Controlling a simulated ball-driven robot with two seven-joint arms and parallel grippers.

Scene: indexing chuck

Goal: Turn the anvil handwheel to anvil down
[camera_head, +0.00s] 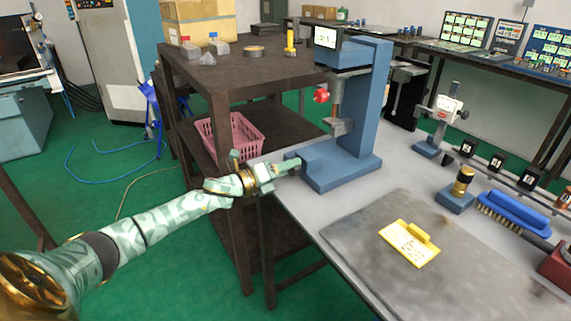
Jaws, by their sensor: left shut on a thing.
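A blue bench press-like machine (365,110) with a tall column stands at the left end of the grey table. Its small display (325,37) is at the top, and a grey anvil (338,127) sits below the head. A red knob (321,96) is on its left side. My left gripper (295,164) reaches in from the left to the low left side of the machine's base. It is shut on what seems to be the handwheel, which the fingers mostly hide. The wheel's turn angle cannot be told. My right gripper is not in view.
A brown shelf table (215,78) with boxes and a pink basket (243,134) stands close to my left arm. On the grey table (300,208), a yellow tag (405,250) lies on a dark mat (350,237). A blue brush (515,210) and gauge stand (436,128) are farther right.

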